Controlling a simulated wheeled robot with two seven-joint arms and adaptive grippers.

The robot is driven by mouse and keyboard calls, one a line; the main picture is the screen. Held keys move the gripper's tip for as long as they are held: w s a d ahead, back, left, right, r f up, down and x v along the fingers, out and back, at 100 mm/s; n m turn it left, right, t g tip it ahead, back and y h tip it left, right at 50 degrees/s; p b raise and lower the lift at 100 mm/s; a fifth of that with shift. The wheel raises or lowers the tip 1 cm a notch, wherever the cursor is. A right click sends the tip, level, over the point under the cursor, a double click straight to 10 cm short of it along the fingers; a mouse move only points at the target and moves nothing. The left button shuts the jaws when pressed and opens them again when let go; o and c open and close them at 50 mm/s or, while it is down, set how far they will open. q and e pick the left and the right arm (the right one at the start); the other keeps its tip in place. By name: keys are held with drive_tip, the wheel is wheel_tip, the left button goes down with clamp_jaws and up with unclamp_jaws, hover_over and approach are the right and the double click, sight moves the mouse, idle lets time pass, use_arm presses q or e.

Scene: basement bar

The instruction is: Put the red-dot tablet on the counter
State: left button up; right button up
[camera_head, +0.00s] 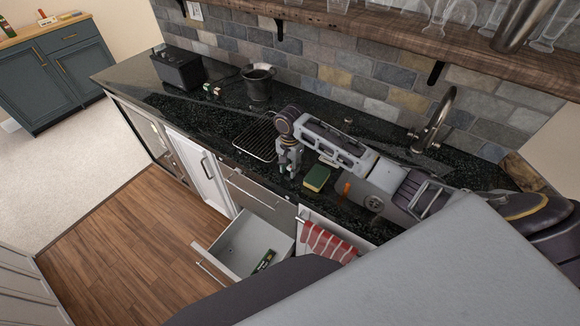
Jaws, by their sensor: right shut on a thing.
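My right gripper (288,170) reaches in from the right over the front of the dark stone counter (330,108), above the open drawer. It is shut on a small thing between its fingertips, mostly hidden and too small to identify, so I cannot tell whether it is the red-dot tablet. Two small light blocks with coloured marks, one (207,87) and another (217,92), sit on the counter left of the dark metal pitcher. Any red dot on them is too small to make out. My left gripper is not in view.
The drawer (240,240) stands open with a dark green item (264,261) inside. A black rack (256,139), a yellow-green sponge (317,178), a pitcher (258,82), a black box (178,68) and a faucet (435,122) occupy the counter. A striped towel (327,243) hangs in front.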

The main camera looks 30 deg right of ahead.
drive_tip(key=o, duration=0.8)
drive_tip(key=shift+c, duration=0.2)
drive_tip(key=shift+r, duration=0.1)
wheel_tip(320, 180, up, 12)
drive_tip(key=b, duration=0.1)
drive_tip(key=shift+b, duration=0.4)
